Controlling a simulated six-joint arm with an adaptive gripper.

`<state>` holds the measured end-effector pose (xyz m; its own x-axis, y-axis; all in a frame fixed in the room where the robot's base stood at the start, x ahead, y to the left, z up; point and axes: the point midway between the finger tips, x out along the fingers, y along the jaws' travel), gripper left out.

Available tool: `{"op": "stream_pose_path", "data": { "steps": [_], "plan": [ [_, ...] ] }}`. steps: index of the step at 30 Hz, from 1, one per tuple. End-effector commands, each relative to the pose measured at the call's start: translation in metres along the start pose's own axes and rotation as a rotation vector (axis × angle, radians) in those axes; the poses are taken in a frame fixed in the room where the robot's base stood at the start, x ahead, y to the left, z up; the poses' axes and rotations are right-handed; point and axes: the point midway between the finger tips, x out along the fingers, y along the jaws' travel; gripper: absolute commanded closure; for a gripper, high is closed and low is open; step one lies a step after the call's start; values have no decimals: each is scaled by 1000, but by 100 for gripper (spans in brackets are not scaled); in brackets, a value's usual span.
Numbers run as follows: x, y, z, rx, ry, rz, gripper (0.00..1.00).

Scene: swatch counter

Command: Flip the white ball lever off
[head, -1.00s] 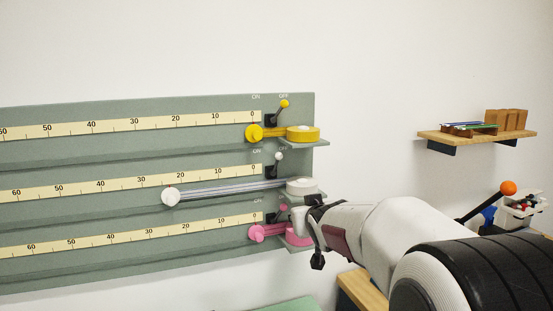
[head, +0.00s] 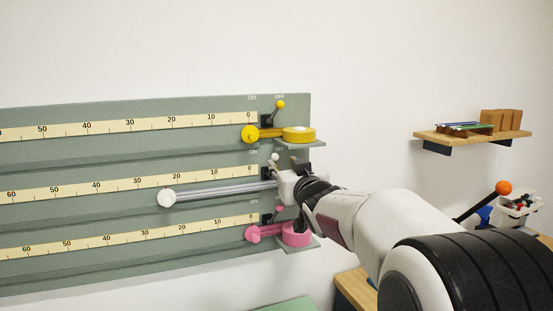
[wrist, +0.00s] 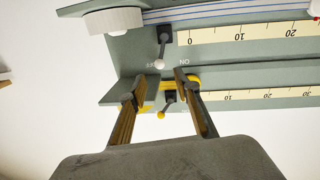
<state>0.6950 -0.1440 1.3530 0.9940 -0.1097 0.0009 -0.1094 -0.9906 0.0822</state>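The white ball lever (head: 274,157) stands on the green panel (head: 100,113) by the middle scale. It also shows in the wrist view (wrist: 160,64), where its stem leans slightly left and its ball overlaps the OFF label. The ON label lies to its right there. My gripper (wrist: 158,85) is open and empty, its two fingers apart, with the ball between and beyond the fingertips in that view. Contact cannot be told. In the head view my gripper (head: 287,172) is just right of and below the ball, covering the lever's base.
The yellow ball lever (head: 281,104) and the yellow reel (head: 299,134) are above. The pink reel (head: 296,234) on its shelf is below. The white tape end (head: 167,197) is pulled out left. A wall shelf (head: 472,139) is at right, with clear wall between.

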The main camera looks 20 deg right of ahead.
Motion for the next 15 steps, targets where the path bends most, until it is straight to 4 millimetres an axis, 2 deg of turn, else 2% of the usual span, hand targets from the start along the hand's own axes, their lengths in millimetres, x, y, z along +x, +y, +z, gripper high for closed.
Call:
{"op": "stream_pose_path", "data": {
  "steps": [8,15],
  "plan": [
    [10,0,0,0,-1,0,68],
    [30,0,1,0,-1,0,68]
  ]
}}
